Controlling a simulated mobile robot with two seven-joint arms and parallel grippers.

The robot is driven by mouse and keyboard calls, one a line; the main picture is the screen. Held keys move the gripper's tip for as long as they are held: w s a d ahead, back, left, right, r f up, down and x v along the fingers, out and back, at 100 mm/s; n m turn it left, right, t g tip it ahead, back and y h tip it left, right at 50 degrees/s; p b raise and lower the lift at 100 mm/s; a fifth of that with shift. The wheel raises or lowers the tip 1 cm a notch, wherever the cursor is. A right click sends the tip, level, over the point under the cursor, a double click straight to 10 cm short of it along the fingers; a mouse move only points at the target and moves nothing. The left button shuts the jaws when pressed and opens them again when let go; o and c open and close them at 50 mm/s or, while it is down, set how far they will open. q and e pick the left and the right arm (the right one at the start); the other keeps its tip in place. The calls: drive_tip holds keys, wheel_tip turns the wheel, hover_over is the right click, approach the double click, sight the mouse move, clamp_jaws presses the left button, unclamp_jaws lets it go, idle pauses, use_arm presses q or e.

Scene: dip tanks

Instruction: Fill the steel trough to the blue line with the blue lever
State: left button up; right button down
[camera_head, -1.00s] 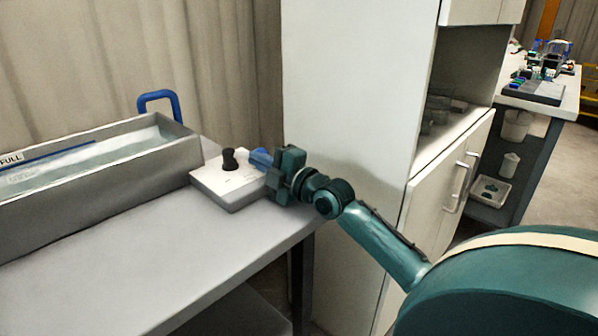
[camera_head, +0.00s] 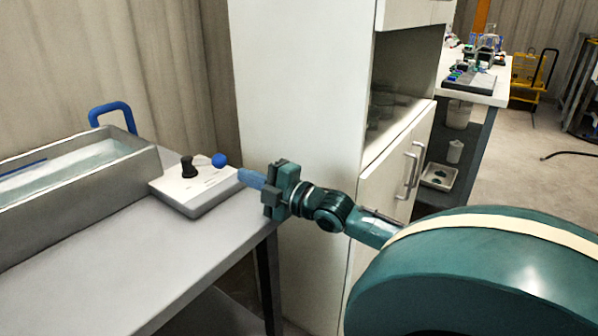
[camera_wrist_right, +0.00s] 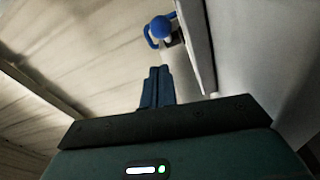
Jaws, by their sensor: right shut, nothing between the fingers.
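The steel trough (camera_head: 80,192) stands on the left of the bench, cut off by the picture's left edge. It holds pale water (camera_head: 75,166), whose surface lies close to the blue line (camera_head: 22,167) on the far inner wall; I cannot tell the exact gap. The blue lever's round knob (camera_head: 219,160) stands on the white control box (camera_head: 205,190), beside a black knob (camera_head: 187,167). My right gripper (camera_head: 243,176) is shut and empty, just right of the blue knob and apart from it. The wrist view shows the blue knob (camera_wrist_right: 160,27) beyond the shut fingers (camera_wrist_right: 157,85). My left gripper is out of view.
A blue handle (camera_head: 112,114) rises behind the trough. A tall white cabinet (camera_head: 300,90) stands close behind my right gripper. The grey bench top (camera_head: 130,245) in front of the trough and box is clear. Another bench (camera_head: 485,90) with small items stands at the far right.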

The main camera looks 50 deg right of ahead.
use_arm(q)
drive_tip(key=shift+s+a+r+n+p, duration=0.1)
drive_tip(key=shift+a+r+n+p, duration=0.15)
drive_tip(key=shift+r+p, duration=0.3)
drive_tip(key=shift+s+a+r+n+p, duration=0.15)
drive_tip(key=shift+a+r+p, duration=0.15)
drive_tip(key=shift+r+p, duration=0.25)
use_arm(e)
drive_tip(key=s+d, duration=0.5)
drive_tip(key=s, duration=0.4)
drive_tip(key=shift+f, duration=0.3)
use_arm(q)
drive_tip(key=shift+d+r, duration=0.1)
